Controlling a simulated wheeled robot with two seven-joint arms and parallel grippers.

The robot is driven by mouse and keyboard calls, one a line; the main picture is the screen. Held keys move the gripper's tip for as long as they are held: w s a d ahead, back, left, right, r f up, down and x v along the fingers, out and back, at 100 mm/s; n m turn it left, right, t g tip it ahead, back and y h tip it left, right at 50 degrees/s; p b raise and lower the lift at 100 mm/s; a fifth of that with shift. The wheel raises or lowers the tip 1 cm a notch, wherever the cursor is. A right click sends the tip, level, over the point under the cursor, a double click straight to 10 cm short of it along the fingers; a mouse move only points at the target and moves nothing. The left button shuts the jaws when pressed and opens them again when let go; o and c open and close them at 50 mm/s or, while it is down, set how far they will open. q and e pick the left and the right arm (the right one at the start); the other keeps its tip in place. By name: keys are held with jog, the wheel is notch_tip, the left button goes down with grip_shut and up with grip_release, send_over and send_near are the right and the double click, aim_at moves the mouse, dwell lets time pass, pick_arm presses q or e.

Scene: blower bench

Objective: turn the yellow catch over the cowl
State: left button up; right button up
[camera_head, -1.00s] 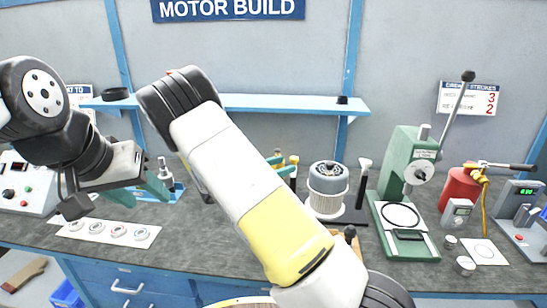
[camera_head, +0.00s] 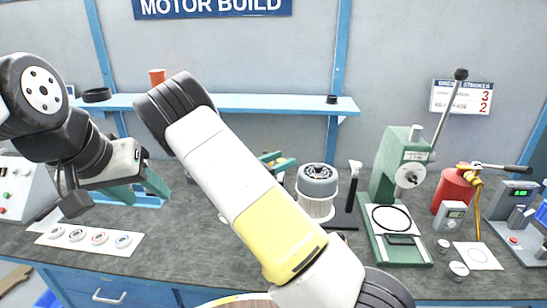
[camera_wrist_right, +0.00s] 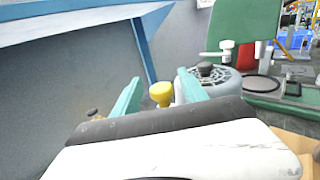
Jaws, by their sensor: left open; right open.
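The yellow catch (camera_wrist_right: 160,94) shows in the right wrist view as a yellow knob between my right gripper's teal fingers. It appears beyond the fingertips; I cannot tell whether they touch it. The cowl (camera_wrist_right: 228,80) is a grey ribbed round top just right of it. In the head view the grey top (camera_head: 318,172) sits on a white cylinder. My right gripper (camera_head: 277,161) is open just left of it, and my right arm hides much around it. In the wrist view my right gripper (camera_wrist_right: 158,95) spans the catch. My left gripper (camera_head: 138,190) is open and empty over the bench.
A green press (camera_head: 398,185) stands right of the cowl, with a black-handled stand (camera_head: 353,190) between. A red canister (camera_head: 453,190) is further right. A white strip with several rings (camera_head: 90,238) lies front left. A blue shelf (camera_head: 240,104) runs along the wall.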

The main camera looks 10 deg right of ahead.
grip_shut()
dwell(1.3)
